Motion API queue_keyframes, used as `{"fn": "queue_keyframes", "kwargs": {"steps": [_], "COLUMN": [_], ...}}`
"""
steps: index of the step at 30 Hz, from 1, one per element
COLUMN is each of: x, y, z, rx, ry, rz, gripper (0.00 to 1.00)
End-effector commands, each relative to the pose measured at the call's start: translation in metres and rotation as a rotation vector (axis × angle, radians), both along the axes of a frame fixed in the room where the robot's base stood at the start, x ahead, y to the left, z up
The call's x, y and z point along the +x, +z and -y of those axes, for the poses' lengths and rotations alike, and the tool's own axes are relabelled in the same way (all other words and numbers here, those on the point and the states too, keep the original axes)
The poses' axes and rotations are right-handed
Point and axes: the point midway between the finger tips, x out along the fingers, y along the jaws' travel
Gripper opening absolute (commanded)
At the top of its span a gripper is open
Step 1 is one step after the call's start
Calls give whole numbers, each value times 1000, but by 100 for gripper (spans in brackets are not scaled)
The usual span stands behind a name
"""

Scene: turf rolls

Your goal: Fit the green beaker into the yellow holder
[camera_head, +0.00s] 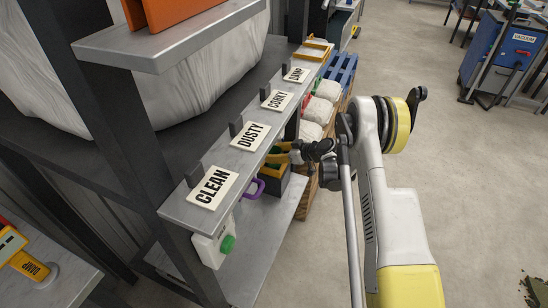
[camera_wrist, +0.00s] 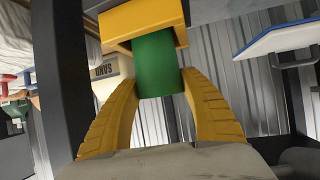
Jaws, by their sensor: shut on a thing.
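The green beaker (camera_wrist: 154,68) stands between the two yellow fingers of my gripper (camera_wrist: 160,82) in the wrist view. My gripper is shut on it, with one finger against each side. The yellow holder (camera_wrist: 145,20) is just beyond the beaker, at the top of the wrist view. The beaker's far end meets or overlaps the holder's edge; I cannot tell how far it is inside. In the head view my gripper (camera_head: 284,152) is at the shelf edge, beside the CORKY and DUSTY labels. The shelf hides most of the beaker and holder there.
The grey shelf (camera_head: 178,212) carries CLEAN, DUSTY, CORKY and DAMP labels. A purple handle (camera_head: 258,187) and a white box with a green knob (camera_head: 213,246) are below it. White sacks (camera_head: 318,110) lie behind my gripper.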

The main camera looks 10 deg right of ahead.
Motion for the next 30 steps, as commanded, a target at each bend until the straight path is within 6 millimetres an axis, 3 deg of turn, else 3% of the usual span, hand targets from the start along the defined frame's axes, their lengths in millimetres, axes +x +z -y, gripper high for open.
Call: {"fn": "queue_keyframes", "kwargs": {"steps": [11, 12, 14, 25, 30], "x": [0, 0, 0, -1, -19], "y": [-6, -7, -6, -2, 15], "z": [0, 0, 0, 1, 19], "rx": [0, 0, 0, 0, 0], "ry": [0, 0, 0, -1, -4], "rz": [0, 0, 0, 0, 0], "gripper": [18, 57, 73, 73, 73]}}
